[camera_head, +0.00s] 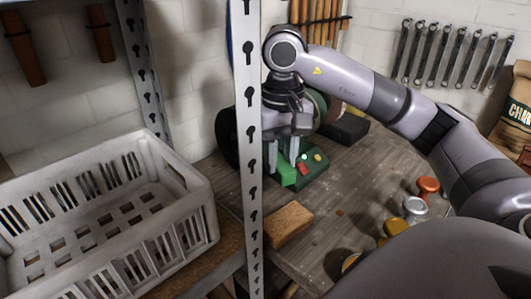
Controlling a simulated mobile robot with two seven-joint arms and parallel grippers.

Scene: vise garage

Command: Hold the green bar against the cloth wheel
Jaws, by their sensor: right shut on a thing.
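My right gripper (288,154) points down in front of the bench machine, beyond the metal upright. It is shut on the green bar (287,175), a small bright green block low between its fingers. The machine's dark green base (314,172) with red and yellow buttons is just right of the bar. A pale round wheel edge (318,104), likely the cloth wheel, shows behind my right wrist and is mostly hidden. I cannot tell whether the bar touches it; the bar appears lower than it. My left gripper is not in view.
A perforated metal upright (247,120) stands left of my right gripper. A grey crate (195,190) sits on the left shelf. A tan block (288,222) lies on the bench. Orange and silver weights (427,187) lie at right. The bench middle (350,190) is clear.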

